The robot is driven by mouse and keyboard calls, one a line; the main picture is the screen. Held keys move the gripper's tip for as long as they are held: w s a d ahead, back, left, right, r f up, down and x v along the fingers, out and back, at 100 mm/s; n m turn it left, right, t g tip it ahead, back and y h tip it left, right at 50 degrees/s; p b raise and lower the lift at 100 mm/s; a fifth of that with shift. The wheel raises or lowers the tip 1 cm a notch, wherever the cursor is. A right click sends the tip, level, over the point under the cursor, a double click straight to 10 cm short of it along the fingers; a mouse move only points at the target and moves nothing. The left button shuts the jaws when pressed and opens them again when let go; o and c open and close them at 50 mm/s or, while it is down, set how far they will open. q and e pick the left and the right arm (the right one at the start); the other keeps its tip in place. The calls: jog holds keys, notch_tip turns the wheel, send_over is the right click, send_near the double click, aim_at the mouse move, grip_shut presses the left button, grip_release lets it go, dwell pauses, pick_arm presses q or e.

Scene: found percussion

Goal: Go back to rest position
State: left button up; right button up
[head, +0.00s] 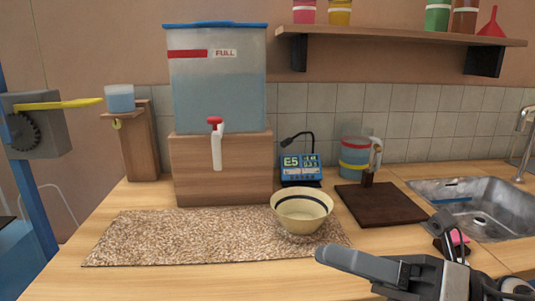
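My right gripper (381,237) is at the lower right, in front of the counter. Its two fingers are spread wide apart, with nothing visible between them. A cream bowl (303,214) with a dark band stands upright on the right part of a speckled mat, left of and beyond the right gripper, apart from it. My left gripper is not in view.
A speckled mat (180,240) lies on the wooden counter. Behind it are a water tank (218,95) with a red-handled tap (216,145) on a wooden box, and a small display (301,169). A dark board (380,205) and sink (470,205) are right.

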jog(key=w+d+f+m+t+h+p, duration=0.1)
jog(key=w+d+f+m+t+h, duration=0.4)
jog(key=m, duration=1)
jog(key=w+d+f+m+t+h+p, duration=0.1)
jog(key=f+m+t+h+p, duration=0.1)
jog(key=f+m+t+h, duration=0.9)
jog(key=s+a+f+m+g+p, duration=0.1)
jog(key=s+f+m+g, duration=0.9)
jog(key=f+m, duration=0.4)
jog(key=shift+s+a+f+h, duration=0.15)
jog(key=shift+s+f+h, duration=0.15)
jog(key=shift+f, duration=0.05)
